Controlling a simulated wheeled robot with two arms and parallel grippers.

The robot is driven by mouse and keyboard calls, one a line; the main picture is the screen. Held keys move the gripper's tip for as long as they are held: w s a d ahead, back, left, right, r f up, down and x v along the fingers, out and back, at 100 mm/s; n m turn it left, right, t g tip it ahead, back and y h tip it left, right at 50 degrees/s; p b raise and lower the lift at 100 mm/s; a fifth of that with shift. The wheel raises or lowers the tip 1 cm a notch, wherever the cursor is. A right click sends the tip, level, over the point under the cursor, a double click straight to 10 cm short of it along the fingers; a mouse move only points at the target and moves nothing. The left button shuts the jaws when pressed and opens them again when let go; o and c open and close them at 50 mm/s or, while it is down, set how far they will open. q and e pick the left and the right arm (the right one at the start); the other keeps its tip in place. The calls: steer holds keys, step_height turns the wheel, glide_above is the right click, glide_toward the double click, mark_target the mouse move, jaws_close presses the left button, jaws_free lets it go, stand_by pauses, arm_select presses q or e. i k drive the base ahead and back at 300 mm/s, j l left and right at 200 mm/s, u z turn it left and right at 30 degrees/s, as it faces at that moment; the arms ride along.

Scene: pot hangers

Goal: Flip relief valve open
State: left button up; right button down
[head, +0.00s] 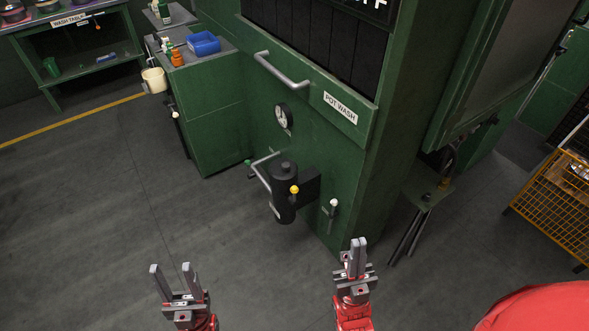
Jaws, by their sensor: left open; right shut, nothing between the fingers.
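On the green pot-wash cabinet (320,150) I see a black cylinder (284,195) with a grey bar handle (262,170) at its left. A yellow knob (294,189) sits on its front. To its right, a small lever with a white tip (333,205) stands upright on the cabinet front. Which of these is the relief valve I cannot tell for sure. My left gripper (170,268) is open and empty, low and left of the cylinder. My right gripper (357,243) is shut and empty, below and right of the white-tipped lever. Neither touches anything.
A round gauge (283,117) and a long bar handle (281,71) are on the cabinet above. A side counter with a blue tray (203,43) stands left, a yellow wire cart (558,190) right. A small stand (428,190) is right of the cabinet. The floor at left is clear.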

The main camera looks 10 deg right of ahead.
mark_target(334, 202)
steer(key=i+j, duration=0.2)
steer(key=i, duration=0.2)
steer(key=i+j+u, duration=0.1)
steer(key=i, duration=0.3)
steer(key=j, duration=0.1)
